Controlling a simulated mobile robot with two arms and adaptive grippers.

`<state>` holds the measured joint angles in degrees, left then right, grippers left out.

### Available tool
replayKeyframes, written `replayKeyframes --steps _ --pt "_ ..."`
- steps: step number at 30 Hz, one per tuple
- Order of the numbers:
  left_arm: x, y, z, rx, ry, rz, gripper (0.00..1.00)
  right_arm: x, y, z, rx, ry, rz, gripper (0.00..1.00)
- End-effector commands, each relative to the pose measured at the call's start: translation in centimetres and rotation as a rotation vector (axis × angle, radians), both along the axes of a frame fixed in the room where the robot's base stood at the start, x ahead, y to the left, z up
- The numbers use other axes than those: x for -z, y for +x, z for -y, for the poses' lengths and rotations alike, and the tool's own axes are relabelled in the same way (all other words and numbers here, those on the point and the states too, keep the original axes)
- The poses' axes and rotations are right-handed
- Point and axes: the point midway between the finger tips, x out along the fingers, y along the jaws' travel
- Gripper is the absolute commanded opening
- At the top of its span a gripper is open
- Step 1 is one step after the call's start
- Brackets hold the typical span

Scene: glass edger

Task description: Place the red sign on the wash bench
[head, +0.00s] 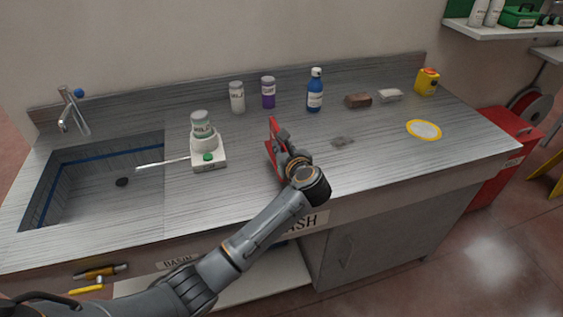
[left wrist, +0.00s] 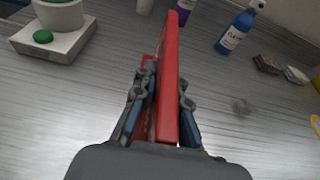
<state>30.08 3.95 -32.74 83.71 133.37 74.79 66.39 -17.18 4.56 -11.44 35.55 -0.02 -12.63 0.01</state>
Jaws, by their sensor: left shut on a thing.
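The red sign (head: 273,147) is in my left gripper (head: 287,150), over the middle of the wash bench (head: 370,168). In the left wrist view the sign (left wrist: 167,80) is seen nearly edge-on, standing up between the two fingers of the left gripper (left wrist: 160,105), which are shut on it. Whether its lower edge touches the bench top cannot be told. The gripper hides part of the sign in the head view. My right gripper is not in view.
A scale (head: 209,153) with a jar (head: 201,125) stands left of the sign, beside the sink basin (head: 110,180). A white bottle (head: 237,97), a purple bottle (head: 268,92) and a blue bottle (head: 315,92) stand behind. A yellow-rimmed disc (head: 424,130) lies right. The front right bench top is clear.

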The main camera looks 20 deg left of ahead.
Motion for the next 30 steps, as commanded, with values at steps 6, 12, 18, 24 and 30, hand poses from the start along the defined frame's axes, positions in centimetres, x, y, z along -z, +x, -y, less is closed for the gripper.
replayKeyframes --steps 6,12,18,24,30 --pt "3.3 0.3 -0.2 0.000 0.004 0.001 0.00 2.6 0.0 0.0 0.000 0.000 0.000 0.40" --pt "3.3 0.2 -0.1 0.000 0.001 -0.001 0.00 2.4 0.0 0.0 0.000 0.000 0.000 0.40" --pt "3.8 0.2 -0.1 -0.001 0.000 -0.001 0.00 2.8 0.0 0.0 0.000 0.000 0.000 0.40" --pt "3.7 0.2 -0.1 -0.001 0.000 -0.002 0.35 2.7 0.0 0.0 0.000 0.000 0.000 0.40" --pt "3.7 0.2 -0.1 -0.001 0.000 -0.002 0.35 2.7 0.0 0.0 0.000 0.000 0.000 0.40"
